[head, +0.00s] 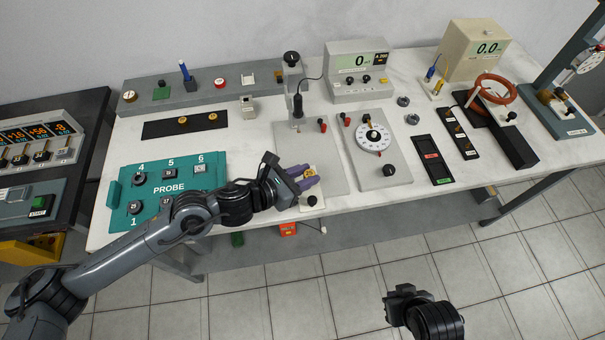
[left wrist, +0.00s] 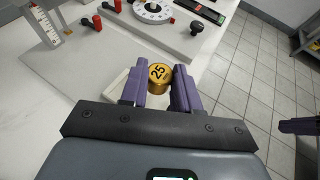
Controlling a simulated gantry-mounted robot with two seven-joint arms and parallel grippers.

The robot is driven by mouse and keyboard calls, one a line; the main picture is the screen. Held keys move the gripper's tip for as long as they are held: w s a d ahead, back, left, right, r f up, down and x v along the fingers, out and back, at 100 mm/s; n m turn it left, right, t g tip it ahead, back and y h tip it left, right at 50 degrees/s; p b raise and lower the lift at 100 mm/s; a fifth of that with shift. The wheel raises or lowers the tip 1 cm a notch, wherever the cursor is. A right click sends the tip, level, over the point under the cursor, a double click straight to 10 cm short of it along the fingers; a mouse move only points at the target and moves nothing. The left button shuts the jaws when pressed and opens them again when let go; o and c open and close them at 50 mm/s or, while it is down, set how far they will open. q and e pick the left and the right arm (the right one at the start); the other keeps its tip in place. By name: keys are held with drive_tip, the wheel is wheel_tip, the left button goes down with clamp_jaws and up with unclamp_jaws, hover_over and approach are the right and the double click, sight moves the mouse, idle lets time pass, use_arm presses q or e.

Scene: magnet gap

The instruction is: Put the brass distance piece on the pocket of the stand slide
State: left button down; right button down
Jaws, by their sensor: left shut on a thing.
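The brass distance piece (left wrist: 159,73), a gold disc marked 25, sits between the purple fingertips of my left gripper (left wrist: 163,92). That gripper (head: 307,178) is shut on it, over the front of the grey stand plate. The stand slide (head: 313,206), a pale block with a black knob, lies beneath and in front of the gripper. Its pale edge shows beside the fingers in the left wrist view (left wrist: 117,85). The pocket is hidden, and I cannot tell whether the piece touches the slide. My right gripper (head: 398,298) is low, off the table's front; its fingers are not clear.
A teal PROBE board (head: 168,188) lies left of the stand. A plate with a white dial (head: 373,138) stands to its right. The stand's upright gauge (head: 298,104) rises behind the gripper. A black strip holds two brass discs (head: 183,120). The table's front edge is close.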

use_arm(q)
drive_tip(key=w+f, duration=0.2)
drive_tip(key=w, duration=0.1)
drive_tip(key=w+a, duration=0.1)
drive_tip(key=shift+w+f+b, duration=0.3)
drive_tip(key=shift+f, duration=0.1)
drive_tip(key=shift+d+f+b, duration=0.1)
drive_tip(key=shift+f+b, duration=0.25)
drive_tip(key=shift+f, duration=1.65)
drive_tip(key=shift+f, duration=0.2)
drive_tip(key=c, duration=0.8)
unclamp_jaws()
drive_tip(key=shift+r, duration=0.1)
